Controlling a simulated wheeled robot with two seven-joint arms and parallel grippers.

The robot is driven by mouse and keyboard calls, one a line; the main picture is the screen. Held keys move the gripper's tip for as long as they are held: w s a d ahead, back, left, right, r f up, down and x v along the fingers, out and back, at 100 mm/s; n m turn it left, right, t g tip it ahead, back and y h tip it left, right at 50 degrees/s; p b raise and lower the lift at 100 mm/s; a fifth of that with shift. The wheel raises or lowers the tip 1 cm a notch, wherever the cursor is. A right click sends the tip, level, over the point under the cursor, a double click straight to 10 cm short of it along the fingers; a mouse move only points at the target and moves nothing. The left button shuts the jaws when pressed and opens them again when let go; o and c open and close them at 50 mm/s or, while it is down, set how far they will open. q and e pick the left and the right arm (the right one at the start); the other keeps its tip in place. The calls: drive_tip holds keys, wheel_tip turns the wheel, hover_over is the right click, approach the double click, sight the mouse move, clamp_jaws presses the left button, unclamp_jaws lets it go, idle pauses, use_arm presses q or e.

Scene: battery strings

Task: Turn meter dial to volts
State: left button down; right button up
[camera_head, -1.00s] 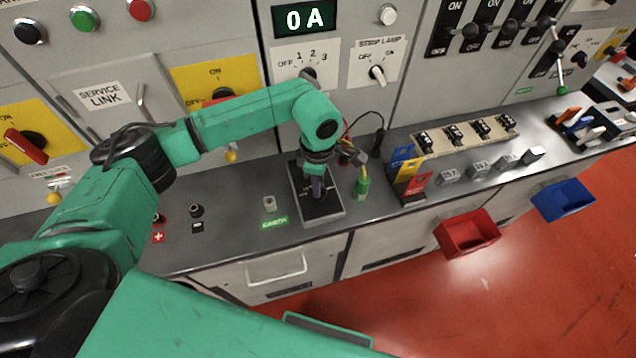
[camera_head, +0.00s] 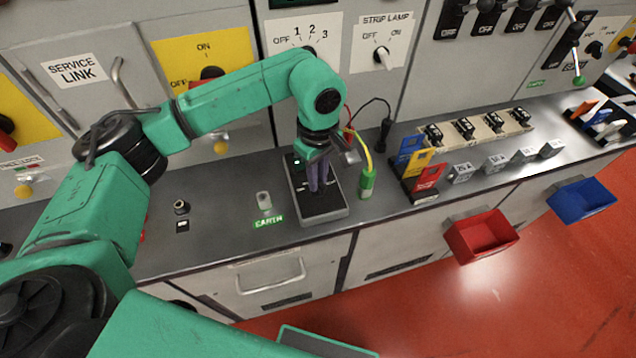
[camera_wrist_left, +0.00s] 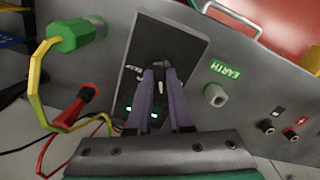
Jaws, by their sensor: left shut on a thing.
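The meter is a black-faced unit in a grey frame (camera_head: 328,211), lying on the bench; it also shows in the left wrist view (camera_wrist_left: 190,52). My left gripper (camera_head: 321,188) reaches down over its face, and in the left wrist view its purple fingers (camera_wrist_left: 159,68) close together on the meter dial (camera_wrist_left: 160,64). The dial is mostly hidden between the fingertips, so its pointing cannot be read. Small lit green marks show on the meter near the fingers. My right gripper is not in view.
A green plug (camera_head: 367,183) with a yellow lead stands right of the meter. A red probe (camera_wrist_left: 88,92) lies near it in the left wrist view. A green EARTH label (camera_head: 268,223) and post are to the left. Coloured tags (camera_head: 424,177) stand in a rack at right.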

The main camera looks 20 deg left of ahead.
use_arm(q)
drive_tip(key=shift+m+b, duration=0.4)
drive_tip(key=shift+m, duration=0.1)
drive_tip(key=shift+r, duration=0.1)
drive_tip(key=c, duration=0.8)
unclamp_jaws()
wheel_tip(320, 180, up, 15)
drive_tip(key=shift+f+b, duration=0.2)
drive_tip(key=shift+b, duration=0.45)
